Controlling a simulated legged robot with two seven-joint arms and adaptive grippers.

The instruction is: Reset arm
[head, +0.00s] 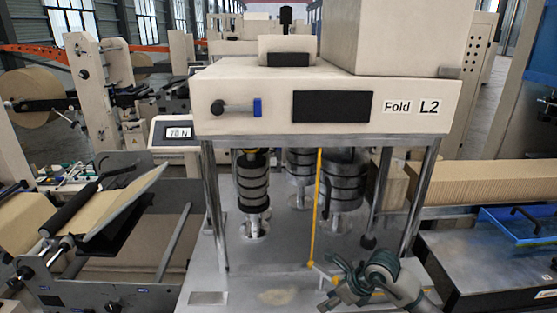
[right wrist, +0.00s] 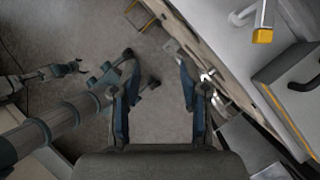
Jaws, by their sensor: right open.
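My right gripper (head: 348,287) is at the lower right of the head view, low over the front edge of the Fold L2 machine's grey metal base. In the right wrist view my right gripper (right wrist: 159,105) has its two dark blue fingers wide apart. Nothing is between them except a view of the grey floor below. My left gripper is not seen in the head view. A thin jointed part with a claw-like end (right wrist: 72,69) shows at the left of the right wrist view; I cannot tell what it is.
The Fold L2 machine (head: 355,110) stands ahead on metal posts over black ringed rollers (head: 253,182). A yellow upright rod (head: 317,205) is close to my right gripper. A blue tray (head: 520,222) is at right, a roll machine (head: 70,262) at left, a display (head: 178,132) between.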

